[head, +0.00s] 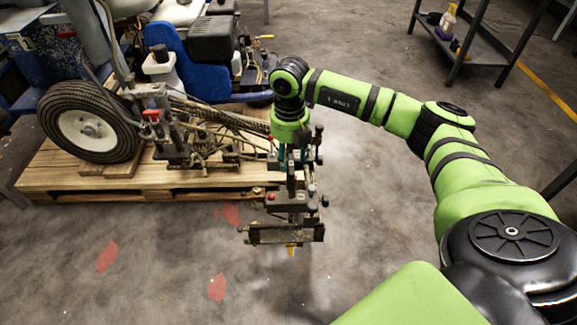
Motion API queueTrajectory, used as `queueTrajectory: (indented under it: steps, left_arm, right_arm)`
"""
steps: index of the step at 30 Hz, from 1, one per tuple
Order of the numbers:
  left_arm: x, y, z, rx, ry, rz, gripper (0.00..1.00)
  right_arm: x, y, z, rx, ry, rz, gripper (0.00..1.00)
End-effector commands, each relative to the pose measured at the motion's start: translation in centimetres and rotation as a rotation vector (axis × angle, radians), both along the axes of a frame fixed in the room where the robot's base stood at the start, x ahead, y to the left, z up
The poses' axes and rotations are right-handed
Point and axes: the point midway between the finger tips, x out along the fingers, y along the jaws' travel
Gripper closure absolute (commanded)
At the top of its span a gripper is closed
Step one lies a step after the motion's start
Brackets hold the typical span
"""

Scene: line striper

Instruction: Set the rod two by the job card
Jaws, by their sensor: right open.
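The line striper (190,50) stands on a wooden pallet (60,178), with its wheel (88,125) at the left. A dark metal linkage of rods and brackets (205,140) reaches right from its front, ending in a flat guard (285,234) beyond the pallet's edge. My right gripper (292,160) points down over this end of the linkage, among its upright rods and knobs. Its jaws are open, partly lost against the dark parts. I cannot tell whether they touch a rod, or which rod is rod two. No job card can be made out. My left gripper is out of view.
A dark metal cart (470,45) with bottles (447,22) stands at the upper right. Red marks (107,256) lie on the grey concrete floor. The floor below and right of the linkage is clear. My right arm spans the right side.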

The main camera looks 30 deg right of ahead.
Motion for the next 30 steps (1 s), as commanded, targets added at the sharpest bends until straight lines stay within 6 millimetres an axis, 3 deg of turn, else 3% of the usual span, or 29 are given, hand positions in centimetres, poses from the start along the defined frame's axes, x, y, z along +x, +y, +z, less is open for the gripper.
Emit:
queueTrajectory:
  steps: [3,7,18,21,22,30]
  left_arm:
    - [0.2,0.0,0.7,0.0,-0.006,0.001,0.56]
    - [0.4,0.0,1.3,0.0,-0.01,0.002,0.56]
    - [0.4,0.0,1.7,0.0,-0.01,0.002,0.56]
    - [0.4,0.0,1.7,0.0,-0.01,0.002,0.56]
    - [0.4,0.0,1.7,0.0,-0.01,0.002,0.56]
    - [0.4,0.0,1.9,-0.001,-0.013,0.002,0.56]
  right_arm:
    - [-0.1,0.0,-2.1,0.002,0.003,0.001,0.51]
    - [0.0,0.1,-3.4,0.002,0.001,0.002,0.51]
    - [0.0,0.1,-4.0,0.004,0.0,0.003,0.51]
    - [0.0,0.1,-4.0,0.004,0.0,0.003,0.91]
    - [0.0,0.1,-4.0,0.004,0.0,0.003,1.0]
    - [0.0,0.1,-3.6,0.005,-0.001,0.003,1.0]
